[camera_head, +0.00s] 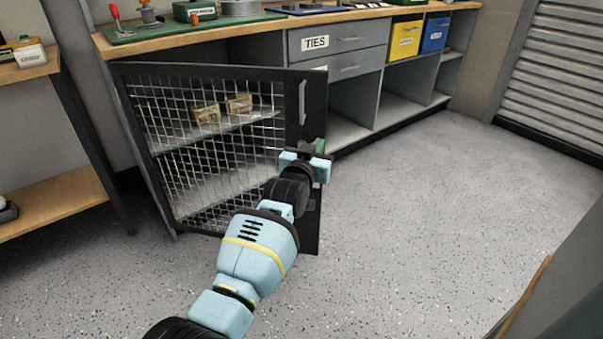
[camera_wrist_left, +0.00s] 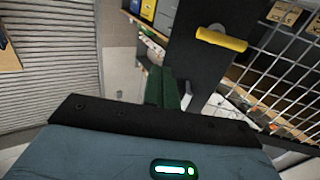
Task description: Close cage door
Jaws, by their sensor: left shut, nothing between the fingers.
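The cage door (camera_head: 316,205) has a black frame and wire mesh and stands ajar, swung out from the workbench, in the head view. A grey upright handle (camera_head: 302,102) is on its right frame strip. My left gripper (camera_head: 319,147) is shut and empty at the door's free right edge, below the handle. In the left wrist view its green fingers (camera_wrist_left: 168,88) lie together beside the black door frame (camera_wrist_left: 188,58), where a yellow bar handle (camera_wrist_left: 221,39) shows. I cannot tell whether the fingers touch the door. My right gripper is out of view.
Small tan boxes (camera_head: 207,113) sit on the shelf behind the mesh. The workbench (camera_head: 240,30) has drawers marked TIES (camera_head: 315,43), open bays, and a yellow bin (camera_head: 404,40) and blue bin (camera_head: 434,35). A wooden shelf (camera_head: 50,210) stands left. The floor (camera_head: 430,190) right of the door is clear.

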